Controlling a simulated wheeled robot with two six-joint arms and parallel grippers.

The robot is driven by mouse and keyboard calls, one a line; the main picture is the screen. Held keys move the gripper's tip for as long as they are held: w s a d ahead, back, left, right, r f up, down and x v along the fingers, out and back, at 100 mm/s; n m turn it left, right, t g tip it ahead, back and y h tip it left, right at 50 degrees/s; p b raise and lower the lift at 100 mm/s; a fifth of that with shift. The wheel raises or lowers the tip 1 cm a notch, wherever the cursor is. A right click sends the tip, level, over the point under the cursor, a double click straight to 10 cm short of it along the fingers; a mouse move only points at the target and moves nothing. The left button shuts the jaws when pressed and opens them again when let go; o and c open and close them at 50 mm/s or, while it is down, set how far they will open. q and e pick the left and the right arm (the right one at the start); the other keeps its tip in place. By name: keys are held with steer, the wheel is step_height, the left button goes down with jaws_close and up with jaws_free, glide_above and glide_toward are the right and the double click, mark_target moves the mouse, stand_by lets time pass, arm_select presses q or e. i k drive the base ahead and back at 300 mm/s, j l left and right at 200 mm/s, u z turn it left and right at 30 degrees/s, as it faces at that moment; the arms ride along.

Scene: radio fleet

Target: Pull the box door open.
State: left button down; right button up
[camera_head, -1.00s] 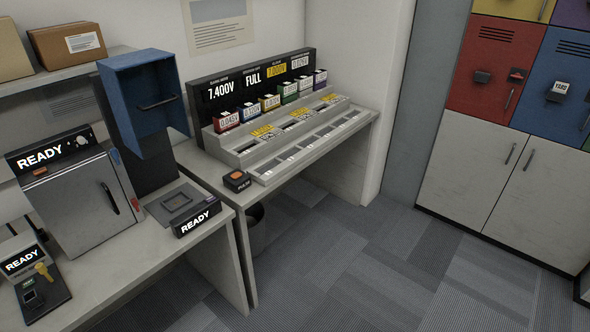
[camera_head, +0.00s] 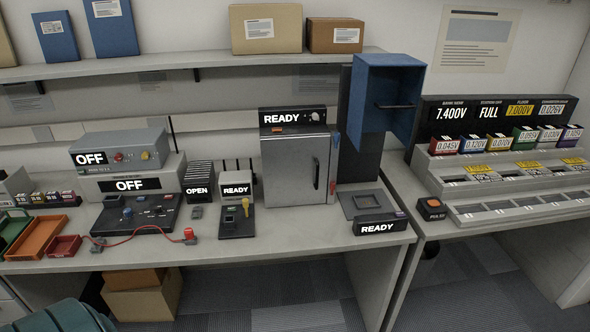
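A grey metal box (camera_head: 290,171) stands on the workbench near the picture's middle, under a black READY panel with a small knob. Its door (camera_head: 321,170) is on the front, towards the right, and looks shut. A dark vertical handle (camera_head: 316,173) is on the door. A blue open-fronted hood (camera_head: 388,100) with a dark bar hangs to the right of it and could also be a box; its front shows no closed door. Neither of my grippers is in view.
A READY pad (camera_head: 370,203) lies right of the grey box. Dark devices with a red cable (camera_head: 140,240) lie further left.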

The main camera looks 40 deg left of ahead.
mark_target(295, 168)
steer(key=u, duration=1.1)
